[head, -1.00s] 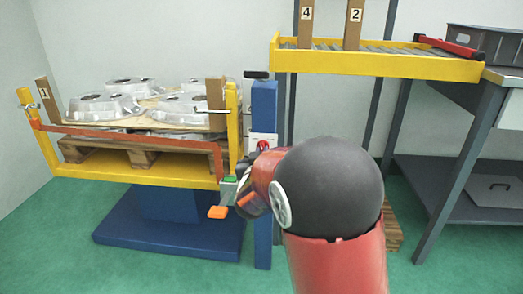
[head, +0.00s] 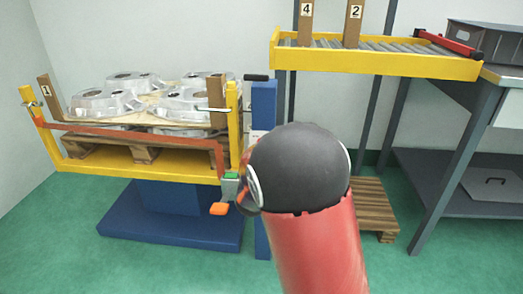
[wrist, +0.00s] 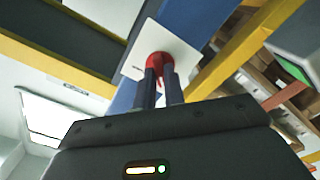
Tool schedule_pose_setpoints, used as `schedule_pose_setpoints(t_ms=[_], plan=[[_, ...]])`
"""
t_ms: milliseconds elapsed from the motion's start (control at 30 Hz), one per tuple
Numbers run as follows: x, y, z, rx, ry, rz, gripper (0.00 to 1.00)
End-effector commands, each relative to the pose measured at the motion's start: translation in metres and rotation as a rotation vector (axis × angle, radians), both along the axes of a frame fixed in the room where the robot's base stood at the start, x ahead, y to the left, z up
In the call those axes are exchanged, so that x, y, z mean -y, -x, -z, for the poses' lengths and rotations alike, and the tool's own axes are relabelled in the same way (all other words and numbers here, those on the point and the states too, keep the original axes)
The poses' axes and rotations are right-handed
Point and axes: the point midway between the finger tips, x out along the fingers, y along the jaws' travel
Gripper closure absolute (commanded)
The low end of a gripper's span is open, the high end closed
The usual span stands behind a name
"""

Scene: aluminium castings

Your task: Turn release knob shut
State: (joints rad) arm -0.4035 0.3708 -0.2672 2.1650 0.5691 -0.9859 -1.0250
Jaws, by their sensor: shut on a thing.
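The red release knob (wrist: 158,62) shows in the wrist view in front of a white plate (wrist: 150,42) on the blue post. My gripper (wrist: 160,78) has its two fingers closed around the knob. In the head view the blue post (head: 263,105) stands right of the lift table, and my arm's dark, round joint hides the knob and my gripper. The marking on the plate and the knob's exact angle cannot be told.
A yellow-framed lift (head: 120,174) bears a pallet with several aluminium castings (head: 108,100). A yellow roller conveyor (head: 380,62) and a grey bench (head: 480,130) stand right. A wooden pallet (head: 372,205) lies on the floor.

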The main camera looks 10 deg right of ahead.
Motion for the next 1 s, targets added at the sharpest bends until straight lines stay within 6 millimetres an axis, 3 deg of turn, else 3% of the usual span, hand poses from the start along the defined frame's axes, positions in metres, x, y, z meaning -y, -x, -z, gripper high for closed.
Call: schedule_pose_setpoints(t_ms=[400, 433, 600, 867, 1000], plan=[[-0.001, 0.000, 0.000, -0.003, 0.010, -0.001, 1.00], [-0.001, 0.000, 0.000, -0.003, 0.010, -0.001, 0.88], [0.000, 0.000, 0.000, -0.003, 0.009, -0.001, 0.67], [-0.001, 0.001, 0.000, -0.003, 0.007, -0.001, 0.67], [-0.005, 0.012, 0.000, -0.003, 0.006, -0.002, 0.67]])
